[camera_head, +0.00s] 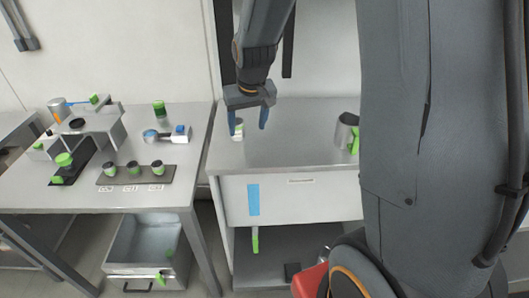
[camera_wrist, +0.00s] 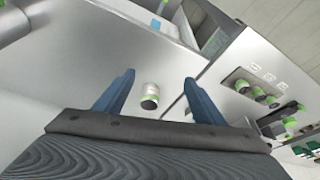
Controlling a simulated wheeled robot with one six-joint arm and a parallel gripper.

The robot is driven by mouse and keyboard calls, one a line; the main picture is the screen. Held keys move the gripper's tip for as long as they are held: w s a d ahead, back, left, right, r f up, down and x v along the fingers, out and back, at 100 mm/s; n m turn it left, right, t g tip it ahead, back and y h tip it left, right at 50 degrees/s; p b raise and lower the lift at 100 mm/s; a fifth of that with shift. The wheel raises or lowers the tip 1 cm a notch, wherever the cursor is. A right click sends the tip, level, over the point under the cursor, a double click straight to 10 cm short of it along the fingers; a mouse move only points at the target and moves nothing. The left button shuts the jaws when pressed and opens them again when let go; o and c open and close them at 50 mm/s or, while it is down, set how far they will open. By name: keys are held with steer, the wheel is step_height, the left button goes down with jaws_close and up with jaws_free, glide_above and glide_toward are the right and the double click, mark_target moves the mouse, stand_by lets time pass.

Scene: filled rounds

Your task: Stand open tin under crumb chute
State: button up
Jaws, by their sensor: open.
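My gripper (camera_head: 247,130) is open and empty, fingers pointing down, one finger partly in front of the can in the head view. A grey machine (camera_head: 113,128) stands on the left table, with a dark sloping piece (camera_head: 83,157) at its front; I cannot tell which part is the crumb chute.
A dark rack (camera_head: 150,180) with three small cups lies on the left table. A green-topped jar (camera_head: 159,108) and a blue-and-white item (camera_head: 180,132) are behind it.

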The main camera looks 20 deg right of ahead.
steer(key=s+g, duration=0.1)
steer(key=s, duration=1.6)
steer(key=shift+s+r, duration=0.15)
steer(key=shift+s, duration=0.05)
step_height(320, 180, down, 11)
steer(key=g+b, duration=0.1)
steer(key=b, duration=0.9)
steer(key=shift+w, duration=0.2)
